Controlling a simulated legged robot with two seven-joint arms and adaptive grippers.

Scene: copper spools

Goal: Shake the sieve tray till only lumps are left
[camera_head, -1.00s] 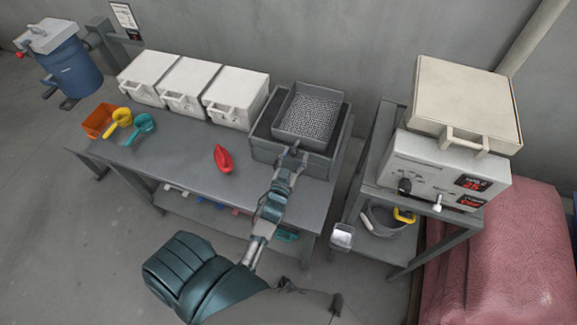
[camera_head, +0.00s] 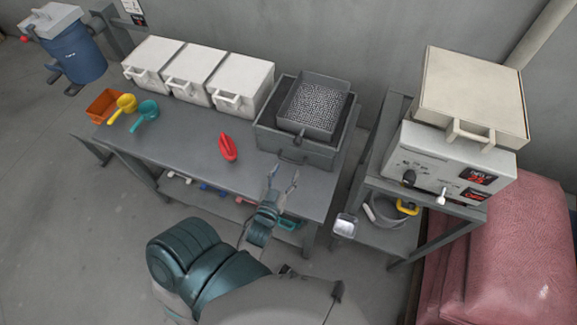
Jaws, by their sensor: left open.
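The sieve tray (camera_head: 331,78) is a grey square tray with a short dark handle at its front. It sits on a larger grey box (camera_head: 292,148) at the right end of the workbench. Its bottom looks speckled, and I cannot tell the mesh from any material or lumps on it. My left gripper (camera_head: 283,181) is open and empty, its two fingers apart. It is in front of the box, clear of the tray's handle. My right gripper is not in view.
The workbench (camera_head: 190,150) holds a red scoop (camera_head: 228,147), a yellow scoop (camera_head: 122,108), a teal scoop (camera_head: 145,114), an orange bin (camera_head: 103,104) and three white boxes (camera_head: 240,86). A side stand (camera_head: 372,150) holds a cream-topped machine (camera_head: 450,165), with a grey bucket (camera_head: 385,212) below.

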